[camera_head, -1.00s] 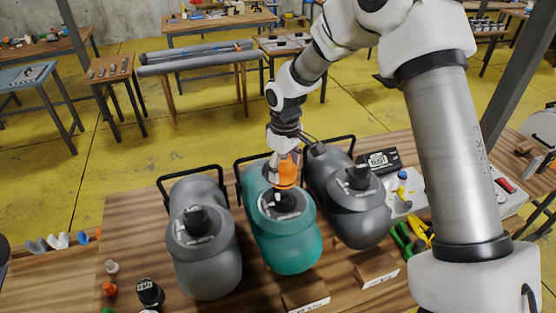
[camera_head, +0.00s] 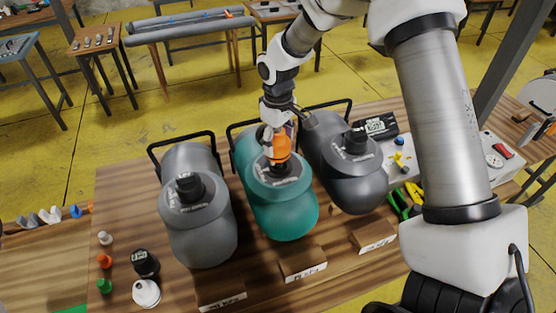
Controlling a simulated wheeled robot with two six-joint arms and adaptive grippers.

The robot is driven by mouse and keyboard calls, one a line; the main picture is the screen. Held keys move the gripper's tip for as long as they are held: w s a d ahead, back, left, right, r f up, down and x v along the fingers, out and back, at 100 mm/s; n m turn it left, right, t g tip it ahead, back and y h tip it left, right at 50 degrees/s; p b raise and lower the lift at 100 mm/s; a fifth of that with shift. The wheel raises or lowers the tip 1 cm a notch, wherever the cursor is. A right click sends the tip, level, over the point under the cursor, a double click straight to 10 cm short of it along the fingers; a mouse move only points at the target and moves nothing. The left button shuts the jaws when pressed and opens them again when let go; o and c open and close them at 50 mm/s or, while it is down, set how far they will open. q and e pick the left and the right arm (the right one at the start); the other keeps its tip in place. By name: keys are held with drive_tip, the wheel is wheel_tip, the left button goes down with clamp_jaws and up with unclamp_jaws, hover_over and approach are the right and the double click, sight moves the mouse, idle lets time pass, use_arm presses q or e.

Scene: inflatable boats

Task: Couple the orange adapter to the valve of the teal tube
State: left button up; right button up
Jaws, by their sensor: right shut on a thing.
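The teal tube (camera_head: 283,215) lies in the middle of the wooden table, between a grey tube on its left and a dark grey tube on its right. Its black valve (camera_head: 284,169) is on top, partly hidden. My right gripper (camera_head: 276,146) is shut on the orange adapter (camera_head: 281,149) and holds it upright at the valve. The adapter's lower end appears at the top of the valve; I cannot tell whether they are coupled. My left gripper is not in view.
The grey tube (camera_head: 200,232) and dark grey tube (camera_head: 345,180) stand close on either side. Small caps, including an orange one (camera_head: 104,261), and a black container (camera_head: 146,263) are at the left. Labelled wooden blocks (camera_head: 302,263) line the front. Pliers (camera_head: 397,204) lie at the right.

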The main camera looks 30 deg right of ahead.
sight(279, 155)
drive_tip(key=shift+s, duration=0.2)
drive_tip(key=shift+w+f+b, duration=0.1)
drive_tip(key=shift+f+b, duration=0.35)
drive_tip(key=shift+f, duration=0.65)
drive_tip(key=shift+s+f, duration=0.2)
drive_tip(key=shift+f, duration=0.2)
drive_tip(key=shift+f+b, duration=0.55)
drive_tip(key=shift+f, duration=0.25)
idle(0.3)
idle(0.4)
